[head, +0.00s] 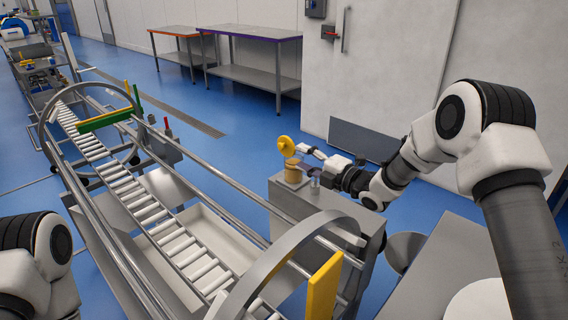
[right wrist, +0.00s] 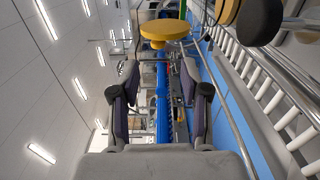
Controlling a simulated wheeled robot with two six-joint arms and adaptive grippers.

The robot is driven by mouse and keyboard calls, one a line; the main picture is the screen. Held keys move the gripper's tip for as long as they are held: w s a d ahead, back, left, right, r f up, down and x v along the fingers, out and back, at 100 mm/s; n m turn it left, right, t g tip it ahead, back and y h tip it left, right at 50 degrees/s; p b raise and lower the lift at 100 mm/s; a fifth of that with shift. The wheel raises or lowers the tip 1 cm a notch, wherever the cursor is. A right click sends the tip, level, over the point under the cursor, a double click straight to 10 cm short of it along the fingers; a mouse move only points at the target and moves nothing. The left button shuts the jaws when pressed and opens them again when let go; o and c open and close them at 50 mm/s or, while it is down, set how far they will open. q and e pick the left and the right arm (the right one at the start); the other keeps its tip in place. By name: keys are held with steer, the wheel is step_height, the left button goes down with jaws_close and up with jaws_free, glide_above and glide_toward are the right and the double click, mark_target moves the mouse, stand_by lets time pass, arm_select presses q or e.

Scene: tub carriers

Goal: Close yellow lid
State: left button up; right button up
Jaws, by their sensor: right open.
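The yellow lid (head: 286,146) is a round disc standing tilted up above a tan, round container (head: 293,174), so the container is open. The container stands on a grey cabinet (head: 292,199). My right gripper (head: 306,152) is open and empty, just right of the lid. In the right wrist view, the lid (right wrist: 166,30) shows beyond the open fingers (right wrist: 157,82), apart from them. The container (right wrist: 248,20) is partly cut off at the top right there. My left arm shows at the lower left of the head view, but its gripper is outside the picture.
A roller conveyor (head: 150,214) with metal rails runs left of the cabinet, with a curved metal guard (head: 283,248) and a yellow plate (head: 323,288) near the front. Two work tables (head: 255,75) stand at the back. Blue floor lies open between them.

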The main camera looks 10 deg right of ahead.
mark_target(283, 148)
steer(key=p+x, duration=0.1)
steer(key=x, duration=0.6)
steer(key=shift+w+a+r+p, duration=0.15)
steer(key=shift+w+a+p, duration=0.05)
steer(key=shift+p, duration=0.1)
jaws_close()
